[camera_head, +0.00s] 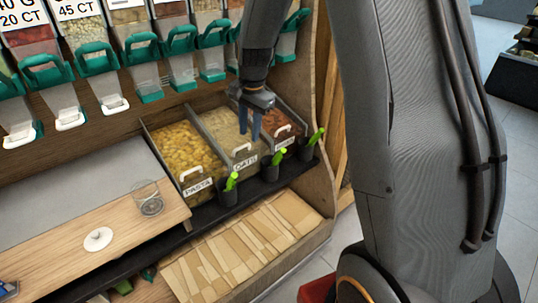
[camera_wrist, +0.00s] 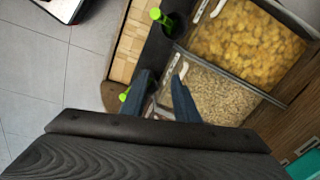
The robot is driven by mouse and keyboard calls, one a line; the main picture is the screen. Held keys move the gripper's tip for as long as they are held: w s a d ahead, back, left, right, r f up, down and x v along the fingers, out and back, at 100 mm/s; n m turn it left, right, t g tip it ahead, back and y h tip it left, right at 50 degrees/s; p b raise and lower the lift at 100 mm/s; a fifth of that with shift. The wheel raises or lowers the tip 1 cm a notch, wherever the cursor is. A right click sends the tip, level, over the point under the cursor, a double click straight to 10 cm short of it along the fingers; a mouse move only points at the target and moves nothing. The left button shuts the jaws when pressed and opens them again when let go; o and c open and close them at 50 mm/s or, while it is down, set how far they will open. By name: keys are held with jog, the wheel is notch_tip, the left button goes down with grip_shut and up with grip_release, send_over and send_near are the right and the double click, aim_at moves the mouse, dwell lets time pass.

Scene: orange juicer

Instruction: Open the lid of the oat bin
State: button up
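The oat bin (camera_head: 222,128) is the middle of three clear-lidded bins, with pale oats inside and an "OATS" label on its front. Its clear lid looks shut. Its white handle (camera_head: 241,149) sits at the front edge. The oat bin also shows in the wrist view (camera_wrist: 212,98), with the pasta bin beyond it. My gripper (camera_head: 249,135) points down over the front right part of the oat bin, near the handle. Its two blue fingers are apart with nothing between them in the wrist view (camera_wrist: 160,82). I cannot tell the exact gap to the lid.
The pasta bin (camera_head: 182,146) is to the left and a bin of reddish food (camera_head: 287,120) to the right. Black cups with green scoops (camera_head: 229,190) stand along the front ledge. Dispensers with green handles (camera_head: 145,50) hang above. A glass (camera_head: 148,199) stands on the wooden board.

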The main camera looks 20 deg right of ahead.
jog(key=s+r+n+g+p, duration=0.1)
jog(key=s+r+n, duration=0.2)
jog(key=s, duration=1.5)
jog(key=shift+s+a+r+n, duration=0.15)
jog(key=shift+a+r+n, duration=0.1)
jog(key=shift+n, duration=1.95)
